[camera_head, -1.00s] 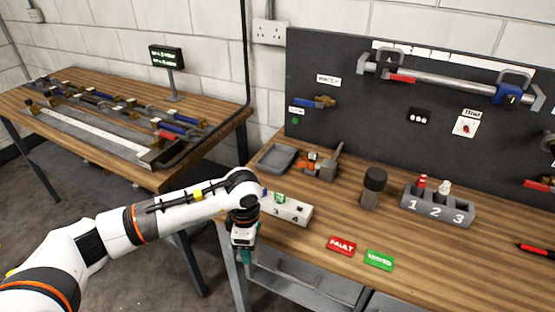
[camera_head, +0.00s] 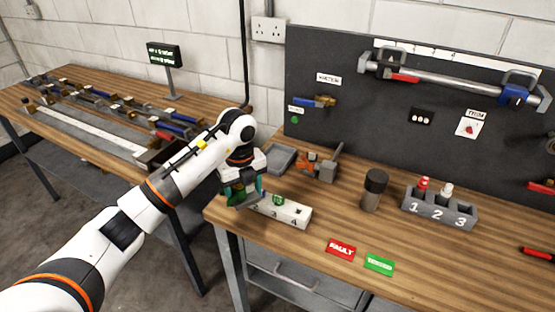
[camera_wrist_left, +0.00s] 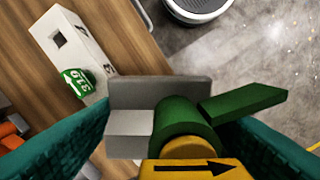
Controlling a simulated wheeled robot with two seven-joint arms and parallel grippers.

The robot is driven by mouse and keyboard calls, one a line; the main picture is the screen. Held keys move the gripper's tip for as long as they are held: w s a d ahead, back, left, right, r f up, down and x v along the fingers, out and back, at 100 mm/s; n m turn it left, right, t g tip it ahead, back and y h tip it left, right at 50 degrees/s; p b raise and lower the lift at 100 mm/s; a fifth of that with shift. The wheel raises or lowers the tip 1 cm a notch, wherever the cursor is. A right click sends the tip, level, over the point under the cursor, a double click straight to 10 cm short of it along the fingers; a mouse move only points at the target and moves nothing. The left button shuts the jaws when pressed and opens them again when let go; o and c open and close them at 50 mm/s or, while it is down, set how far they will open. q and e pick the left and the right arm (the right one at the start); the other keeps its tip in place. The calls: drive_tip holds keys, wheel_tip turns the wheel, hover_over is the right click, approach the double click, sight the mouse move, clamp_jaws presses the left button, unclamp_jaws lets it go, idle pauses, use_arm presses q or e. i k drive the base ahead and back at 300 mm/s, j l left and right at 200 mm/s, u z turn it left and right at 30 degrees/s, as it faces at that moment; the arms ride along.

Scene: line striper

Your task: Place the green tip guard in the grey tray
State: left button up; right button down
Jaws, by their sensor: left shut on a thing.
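My left gripper (camera_head: 240,193) is shut on the green tip guard and holds it at the bench's left end, beside the white numbered block. In the left wrist view the tip guard (camera_wrist_left: 182,120) sits between the teal fingers, with a green wing, grey flat parts and a yellow piece bearing a black arrow. In the head view the gripper largely hides it. The grey tray (camera_head: 282,154) lies on the bench just behind and right of the gripper, and its visible part looks empty. My right gripper is not in view.
The white block (camera_head: 291,212) holds a small green tip (camera_head: 278,199). An orange device with a grey clamp (camera_head: 325,165) stands right of the tray. A dark cylinder (camera_head: 373,190) and a numbered grey rack (camera_head: 440,207) stand farther right. The bench front has FAULT (camera_head: 341,250) and green tags.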

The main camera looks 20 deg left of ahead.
sight(276, 161)
drive_tip(key=i, duration=0.9)
